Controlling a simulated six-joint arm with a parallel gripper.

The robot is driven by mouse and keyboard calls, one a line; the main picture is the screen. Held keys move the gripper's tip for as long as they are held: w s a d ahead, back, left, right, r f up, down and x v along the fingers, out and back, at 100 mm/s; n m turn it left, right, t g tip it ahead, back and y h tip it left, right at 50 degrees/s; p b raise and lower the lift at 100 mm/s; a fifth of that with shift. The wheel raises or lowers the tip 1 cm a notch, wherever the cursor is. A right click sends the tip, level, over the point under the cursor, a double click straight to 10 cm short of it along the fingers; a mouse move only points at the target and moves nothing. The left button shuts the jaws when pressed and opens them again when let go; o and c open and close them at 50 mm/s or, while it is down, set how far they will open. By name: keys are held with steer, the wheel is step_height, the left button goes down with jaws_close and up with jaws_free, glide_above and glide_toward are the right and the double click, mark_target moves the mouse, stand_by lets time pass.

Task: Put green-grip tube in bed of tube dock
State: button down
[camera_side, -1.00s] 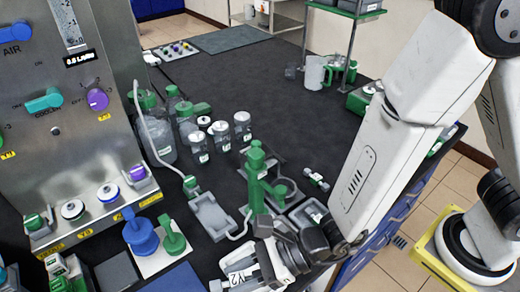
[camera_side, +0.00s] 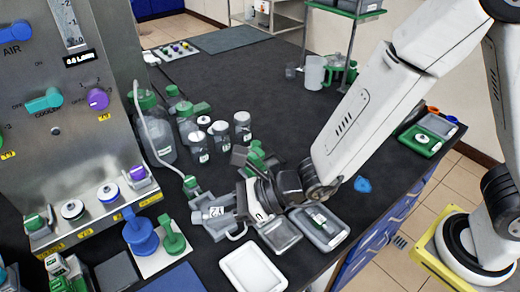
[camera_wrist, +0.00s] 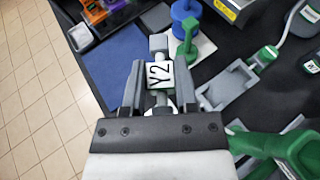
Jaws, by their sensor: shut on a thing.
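My gripper (camera_side: 236,206) is shut on a pale grey tube-like piece labelled Y2 (camera_side: 211,215). In the wrist view, my gripper (camera_wrist: 160,75) has the label Y2 between its fingers, and a grey end (camera_wrist: 158,42) sticks out beyond them. No green shows on this held piece. A pale hose ends in a green grip (camera_side: 190,182) at the back edge of a grey dock-like tray; that grip also shows in the wrist view (camera_wrist: 266,54). The tray (camera_wrist: 222,97) looks empty there. In the side view, the held piece hides much of the tray.
A green stand (camera_side: 257,160) is partly behind my gripper. Several capped bottles (camera_side: 220,136) stand behind. A white tray (camera_side: 253,268) and a grey tray with a small vial (camera_side: 328,237) lie near the front edge. Blue and green knobbed pieces (camera_side: 140,235) stand at left.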

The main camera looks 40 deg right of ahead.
steer(key=w+d+r+m+t+h, duration=0.25)
steer(key=w+d+r, duration=0.35)
steer(key=w+d, duration=0.45)
steer(key=w+d+r+m+t+h, duration=0.1)
steer(key=w+d+r+m+h, duration=0.1)
steer(key=w+d, duration=0.35)
steer(key=w+d+r+m+t+h, duration=0.1)
steer(key=w+d+m+t+h, duration=0.1)
steer(key=d, duration=0.7)
steer(key=s+d+f+m+h, duration=0.3)
steer(key=s+d+f, duration=0.1)
steer(key=d, duration=0.3)
steer(key=s+d+f+m+h, duration=0.2)
steer(key=s+d+f, duration=0.2)
steer(key=d, duration=0.2)
steer(key=w+a+r+n+y, duration=0.2)
steer(key=a+r+n+y, duration=0.1)
steer(key=a+r, duration=0.4)
steer(key=shift+r+y, duration=0.45)
steer(key=shift+w, duration=0.1)
